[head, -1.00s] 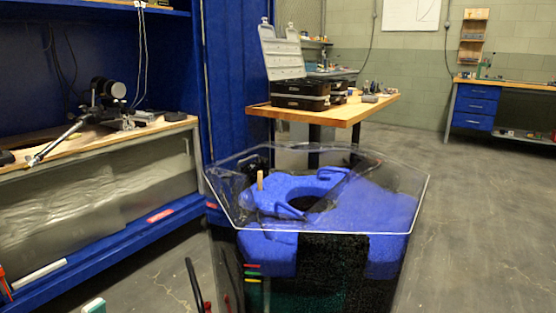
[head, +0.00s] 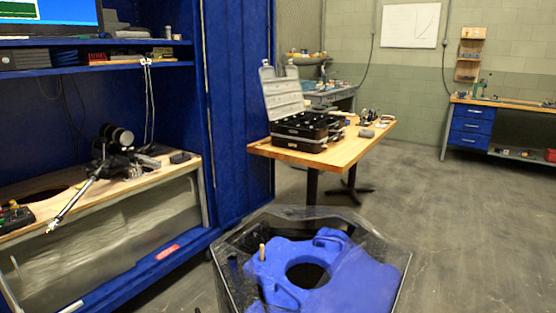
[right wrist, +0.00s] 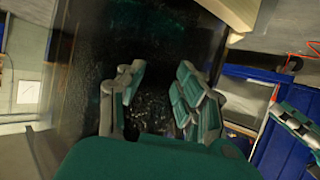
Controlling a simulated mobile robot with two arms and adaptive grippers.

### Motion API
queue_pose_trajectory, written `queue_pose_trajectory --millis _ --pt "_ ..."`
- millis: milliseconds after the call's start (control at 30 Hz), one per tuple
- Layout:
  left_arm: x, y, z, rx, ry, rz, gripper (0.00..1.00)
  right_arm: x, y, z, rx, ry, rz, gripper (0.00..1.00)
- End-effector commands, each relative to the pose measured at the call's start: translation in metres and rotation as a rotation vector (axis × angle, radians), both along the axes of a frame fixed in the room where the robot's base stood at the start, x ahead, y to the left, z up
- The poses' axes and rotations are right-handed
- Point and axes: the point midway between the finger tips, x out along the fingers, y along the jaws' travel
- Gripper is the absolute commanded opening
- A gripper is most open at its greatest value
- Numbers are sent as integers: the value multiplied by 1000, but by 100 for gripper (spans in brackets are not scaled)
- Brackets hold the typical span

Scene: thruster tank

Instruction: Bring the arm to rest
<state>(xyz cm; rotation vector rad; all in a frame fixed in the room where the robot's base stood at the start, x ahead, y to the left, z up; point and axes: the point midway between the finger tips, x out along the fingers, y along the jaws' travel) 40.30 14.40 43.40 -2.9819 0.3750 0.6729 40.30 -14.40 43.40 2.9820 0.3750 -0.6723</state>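My right gripper (right wrist: 158,100) shows in the right wrist view, its two teal fingers spread apart with nothing between them. Behind the fingers is a dark, glossy, see-through surface that looks like the tank wall. Another teal finger-like part (right wrist: 297,128) shows at the right edge of that view. It looks like part of my left gripper, but I cannot tell whether that gripper is open or shut. Neither gripper shows in the head view now. The clear angular tank (head: 395,290) stands at the bottom centre of the head view, with a blue ring-like body (head: 350,272) inside.
A blue cabinet with a wooden bench (head: 120,188) stands at left, holding a camera-like device on a stand (head: 115,140). Behind the tank, a wooden table (head: 350,152) carries an open black case (head: 305,130). Grey floor (head: 450,230) is free at right.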

Motion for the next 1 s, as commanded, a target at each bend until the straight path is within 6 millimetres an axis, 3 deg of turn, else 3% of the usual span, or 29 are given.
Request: queue_pose_trajectory --millis 33,100,200,300,400,500,667,1000 --pt "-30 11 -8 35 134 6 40 -30 -11 -8 -35 134 -6 34" --pt "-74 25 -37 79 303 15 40 -74 -25 -38 -79 303 -15 34" --pt "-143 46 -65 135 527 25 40 -143 -46 -65 -135 527 -25 34" --pt "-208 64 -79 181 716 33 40 -208 -64 -79 -180 716 -32 34" --pt "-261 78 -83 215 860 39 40 -261 -77 -83 -214 861 -39 34" --pt "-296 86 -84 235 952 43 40 -296 -86 -84 -235 952 -43 34" --pt "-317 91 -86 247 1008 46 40 -317 -91 -86 -248 1009 -46 34" --pt "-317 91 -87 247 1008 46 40 -317 -91 -87 -248 1009 -46 34"
